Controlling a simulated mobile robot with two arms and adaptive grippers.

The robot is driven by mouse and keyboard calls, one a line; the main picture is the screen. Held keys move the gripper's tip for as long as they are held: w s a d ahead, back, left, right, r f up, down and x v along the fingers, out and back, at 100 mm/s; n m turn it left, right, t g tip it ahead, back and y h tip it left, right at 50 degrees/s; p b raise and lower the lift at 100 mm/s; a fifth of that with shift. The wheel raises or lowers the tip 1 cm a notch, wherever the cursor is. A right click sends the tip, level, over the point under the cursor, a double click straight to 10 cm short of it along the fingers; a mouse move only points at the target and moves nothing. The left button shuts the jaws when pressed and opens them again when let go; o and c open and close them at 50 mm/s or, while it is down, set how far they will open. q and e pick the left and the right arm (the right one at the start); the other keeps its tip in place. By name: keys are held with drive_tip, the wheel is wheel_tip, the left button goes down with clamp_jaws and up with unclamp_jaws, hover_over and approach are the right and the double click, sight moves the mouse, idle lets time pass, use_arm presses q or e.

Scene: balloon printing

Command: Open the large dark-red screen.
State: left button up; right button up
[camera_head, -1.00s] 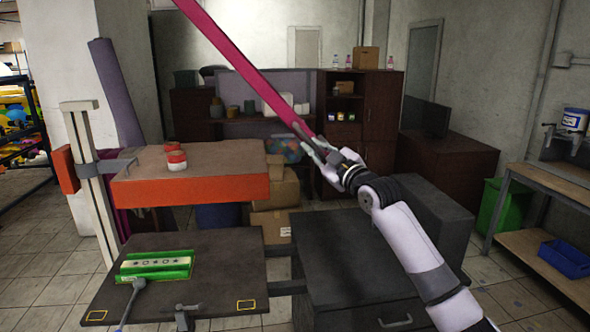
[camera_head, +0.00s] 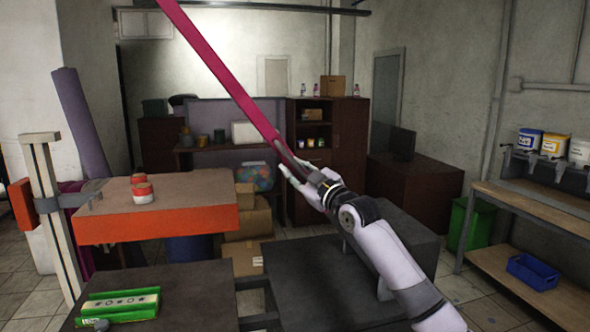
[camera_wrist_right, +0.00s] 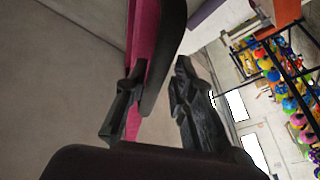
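The large dark-red screen (camera_head: 222,75) shows in the head view as a long crimson edge, tilted and raised. It runs from the top of the picture down to my right gripper (camera_head: 286,170). In the right wrist view, the screen's crimson edge (camera_wrist_right: 143,45) runs beside the left finger, with a dark rounded bar (camera_wrist_right: 168,45) along it. The right gripper's fingers (camera_wrist_right: 155,105) stand apart, with a visible gap. The bar's lower end lies between them, but I cannot tell whether either finger touches it. My left gripper is not in view.
A dark box surface (camera_head: 330,280) lies under my right arm. A workbench (camera_head: 530,208) with a blue bin (camera_head: 532,271) stands at right.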

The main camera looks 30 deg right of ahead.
drive_tip(key=shift+o, duration=0.8)
drive_tip(key=shift+s, duration=0.1)
drive_tip(key=v, duration=1.2)
drive_tip(key=shift+d+f, duration=0.1)
drive_tip(key=shift+d, duration=0.05)
